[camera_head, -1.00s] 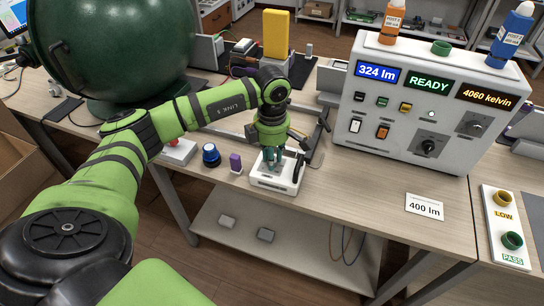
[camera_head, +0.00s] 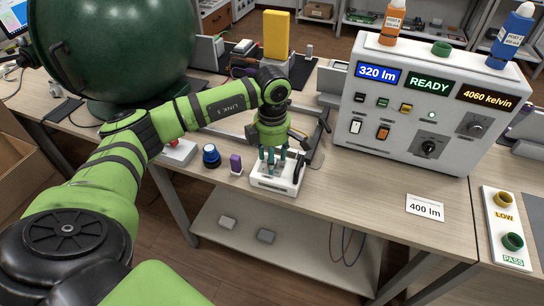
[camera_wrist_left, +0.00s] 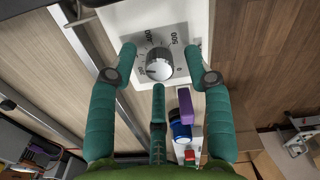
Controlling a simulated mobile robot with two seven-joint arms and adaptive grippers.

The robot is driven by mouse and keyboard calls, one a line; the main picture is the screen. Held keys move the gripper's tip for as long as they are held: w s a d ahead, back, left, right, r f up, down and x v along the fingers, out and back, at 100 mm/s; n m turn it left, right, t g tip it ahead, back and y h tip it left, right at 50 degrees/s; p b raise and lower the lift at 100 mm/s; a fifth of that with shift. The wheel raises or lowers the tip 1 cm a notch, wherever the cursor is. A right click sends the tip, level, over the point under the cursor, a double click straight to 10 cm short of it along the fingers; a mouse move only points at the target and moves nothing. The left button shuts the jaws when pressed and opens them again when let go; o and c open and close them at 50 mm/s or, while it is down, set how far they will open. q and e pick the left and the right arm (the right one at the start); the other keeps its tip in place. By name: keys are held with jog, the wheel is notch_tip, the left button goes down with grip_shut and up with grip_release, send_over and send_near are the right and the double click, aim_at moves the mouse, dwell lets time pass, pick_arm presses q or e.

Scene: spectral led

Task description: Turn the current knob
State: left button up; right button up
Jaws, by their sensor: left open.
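The current knob (camera_wrist_left: 159,65) is a round silver-grey knob on a white box with a printed dial; 400, 500 and 0 can be read around it. In the head view the white box (camera_head: 276,185) stands on the table's front edge, and the fingers largely hide the knob. My left gripper (camera_head: 273,166) points down over the box. Its green fingers are spread open. In the left wrist view two fingers stand on either side of the knob and a third is below it, with visible gaps to the knob.
A panel (camera_head: 415,105) shows 320 lm, READY and 4060 kelvin. A card (camera_head: 425,207) reads 400 lm. A blue knob-like button (camera_head: 211,155) and a purple block (camera_head: 235,164) stand left of the box. A large green sphere (camera_head: 110,45) is behind my arm. Clear table lies right of the box.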

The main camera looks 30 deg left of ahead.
pick_arm(q)
notch_tip(320, 180, up, 12)
dwell(0.4)
jog(key=shift+f, duration=0.1)
dwell(1.4)
notch_tip(320, 180, down, 4)
jog(key=m+p, duration=0.4)
jog(key=m, duration=1)
jog(key=shift+w, duration=0.1)
jog(key=m, duration=0.3)
jog(key=shift+f+m, duration=0.3)
jog(key=shift+f, duration=0.1)
jog(key=shift+f+p, duration=1.1)
jog(key=shift+f, duration=2.45)
grip_shut()
